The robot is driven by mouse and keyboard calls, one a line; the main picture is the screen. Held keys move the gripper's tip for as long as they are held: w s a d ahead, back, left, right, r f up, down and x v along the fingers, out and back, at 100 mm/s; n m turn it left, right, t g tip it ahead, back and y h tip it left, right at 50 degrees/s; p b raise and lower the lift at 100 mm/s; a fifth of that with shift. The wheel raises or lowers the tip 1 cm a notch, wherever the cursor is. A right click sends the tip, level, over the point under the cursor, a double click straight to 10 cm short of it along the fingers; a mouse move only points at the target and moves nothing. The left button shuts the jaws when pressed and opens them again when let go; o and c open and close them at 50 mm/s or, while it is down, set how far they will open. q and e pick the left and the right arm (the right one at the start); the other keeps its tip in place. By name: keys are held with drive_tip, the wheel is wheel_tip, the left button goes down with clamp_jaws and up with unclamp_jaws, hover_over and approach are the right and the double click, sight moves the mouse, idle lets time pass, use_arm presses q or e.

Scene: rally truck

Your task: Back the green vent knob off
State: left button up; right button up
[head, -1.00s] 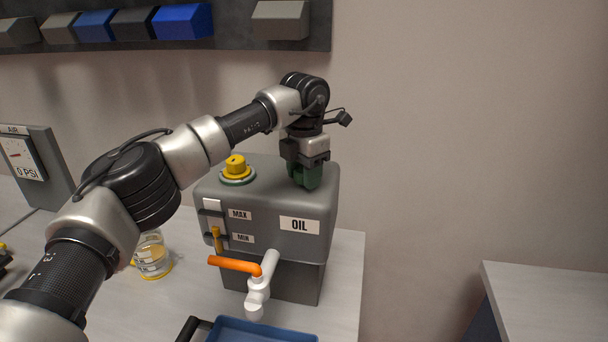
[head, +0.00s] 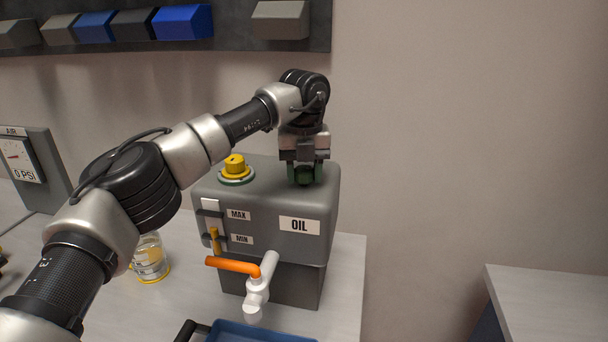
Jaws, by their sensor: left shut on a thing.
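The green vent knob (head: 304,177) sits on top of the grey oil tank (head: 323,200), toward its right side. It is dark green and partly hidden by the gripper. My left gripper (head: 304,172) points straight down over it, with its two fingers shut on the knob's sides. My right gripper is not in view.
A yellow cap (head: 235,166) stands on the tank's top left. An orange-handled white tap (head: 258,285) juts from the tank's front above a blue tray (head: 262,333). A glass jar (head: 150,260) stands left on the bench (head: 345,285). A gauge box (head: 38,165) is farther left.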

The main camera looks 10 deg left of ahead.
sight(304, 168)
use_arm(q)
drive_tip(key=shift+f+n+b, duration=0.15)
drive_tip(key=shift+n+b, duration=0.1)
drive_tip(key=shift+n, duration=0.7)
drive_tip(key=shift+f+n+b, duration=0.15)
drive_tip(key=shift+n+b, duration=0.05)
drive_tip(key=shift+n, duration=0.75)
drive_tip(key=o, duration=0.9)
drive_tip(key=shift+r, duration=0.1)
drive_tip(key=shift+r, duration=0.1)
wheel_tip(304, 168, up, 11)
drive_tip(key=shift+f, duration=0.15)
